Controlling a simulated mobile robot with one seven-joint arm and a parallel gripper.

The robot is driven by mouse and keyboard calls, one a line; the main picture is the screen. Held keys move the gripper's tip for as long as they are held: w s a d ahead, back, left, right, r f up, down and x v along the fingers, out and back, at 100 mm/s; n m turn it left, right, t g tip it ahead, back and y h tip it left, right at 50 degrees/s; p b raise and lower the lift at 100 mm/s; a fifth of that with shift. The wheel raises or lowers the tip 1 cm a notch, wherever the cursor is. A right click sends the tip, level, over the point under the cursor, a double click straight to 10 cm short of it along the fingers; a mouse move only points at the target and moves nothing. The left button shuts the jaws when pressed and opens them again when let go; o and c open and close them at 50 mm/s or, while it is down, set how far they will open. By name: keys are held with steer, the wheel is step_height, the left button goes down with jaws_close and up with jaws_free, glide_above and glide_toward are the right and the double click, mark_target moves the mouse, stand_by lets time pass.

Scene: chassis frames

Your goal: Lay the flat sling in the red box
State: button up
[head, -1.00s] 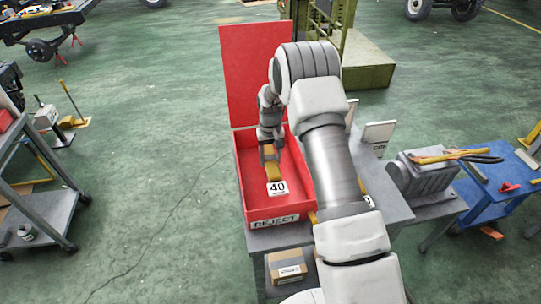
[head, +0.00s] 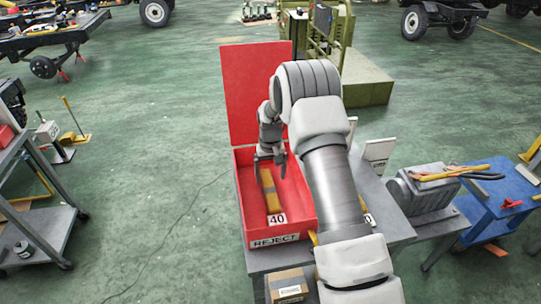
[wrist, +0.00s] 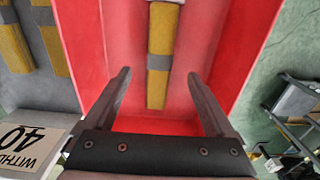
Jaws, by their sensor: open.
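The flat sling (head: 270,190) is a long yellow strap with a grey band and a white tag marked 40 at its near end. It lies lengthwise inside the red box (head: 243,208), which has its lid raised at the back and a REJECT label in front. My gripper (head: 270,174) is open above the sling's far part. In the wrist view, the sling (wrist: 158,88) shows between the spread fingers of my gripper (wrist: 158,77), apart from both, with red box walls either side. My arm hides part of the box's right side.
The box stands on a grey table (head: 397,222). Other yellow straps (wrist: 14,47) lie on a grey surface beside the box in the wrist view, near a white card (wrist: 28,148) marked 40. A cardboard box (head: 288,285) sits low in front. Open green floor (head: 150,190) lies left.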

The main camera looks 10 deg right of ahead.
step_height(320, 180, up, 16)
steer(key=b, duration=0.1)
steer(key=shift+r, duration=0.15)
stand_by(0.4)
steer(key=s+r+t, duration=0.3)
steer(key=s+r, duration=1.3)
steer(key=s+f+t, duration=0.1)
steer(key=s+t, duration=0.1)
steer(key=s, duration=1.7)
steer(key=shift+s+f+t, duration=0.15)
steer(key=shift+f+t, duration=0.1)
steer(key=shift+t, duration=0.05)
